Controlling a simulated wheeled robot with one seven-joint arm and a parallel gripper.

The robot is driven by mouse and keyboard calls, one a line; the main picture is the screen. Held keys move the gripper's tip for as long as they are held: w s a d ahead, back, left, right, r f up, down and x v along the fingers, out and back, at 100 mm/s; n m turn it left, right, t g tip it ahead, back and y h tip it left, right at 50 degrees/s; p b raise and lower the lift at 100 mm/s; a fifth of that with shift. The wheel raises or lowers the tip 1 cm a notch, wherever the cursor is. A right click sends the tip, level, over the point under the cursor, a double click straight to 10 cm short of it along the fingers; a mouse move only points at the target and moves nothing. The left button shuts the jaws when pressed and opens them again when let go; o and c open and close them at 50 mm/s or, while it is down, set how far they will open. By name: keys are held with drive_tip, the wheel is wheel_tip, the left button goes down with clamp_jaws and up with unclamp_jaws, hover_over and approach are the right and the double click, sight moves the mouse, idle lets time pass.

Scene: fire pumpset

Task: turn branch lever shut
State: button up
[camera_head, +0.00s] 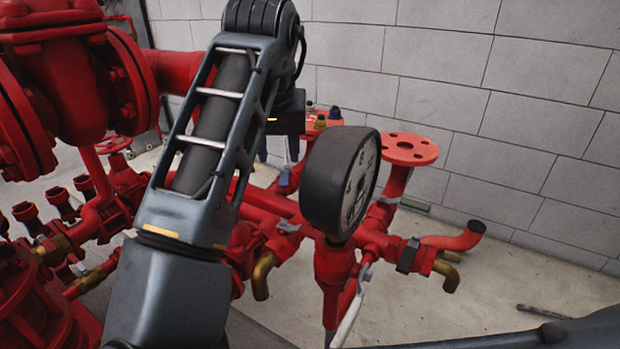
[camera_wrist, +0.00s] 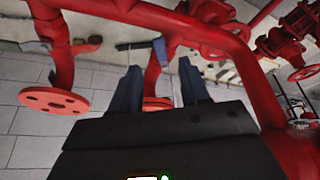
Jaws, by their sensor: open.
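My gripper (camera_wrist: 158,68) is open, with its two dark blue fingers spread apart in the wrist view. No lever is visibly held between them. A red vertical pipe with a flange (camera_wrist: 155,101) shows through the gap. Beyond the fingertips is a small dark blue lever-like piece (camera_wrist: 160,49), with a grey handle (camera_wrist: 134,45) to its left. In the head view, a blue-grey lever-like piece (camera_head: 286,178) sits below my wrist, near the red pipework. My arm and the gauge hide part of that area, and I cannot tell which piece is the branch lever.
A black-rimmed pressure gauge (camera_head: 341,183) stands right of my arm, with a long pale lever (camera_head: 349,318) below it. A red flanged pipe (camera_head: 410,149) and a curved red outlet (camera_head: 455,240) lie farther right. A grey block wall (camera_head: 500,90) closes the back.

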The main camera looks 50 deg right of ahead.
sight(283, 182)
drive_tip(key=shift+b+x, duration=0.55)
drive_tip(key=shift+x, duration=3.3)
clamp_jaws()
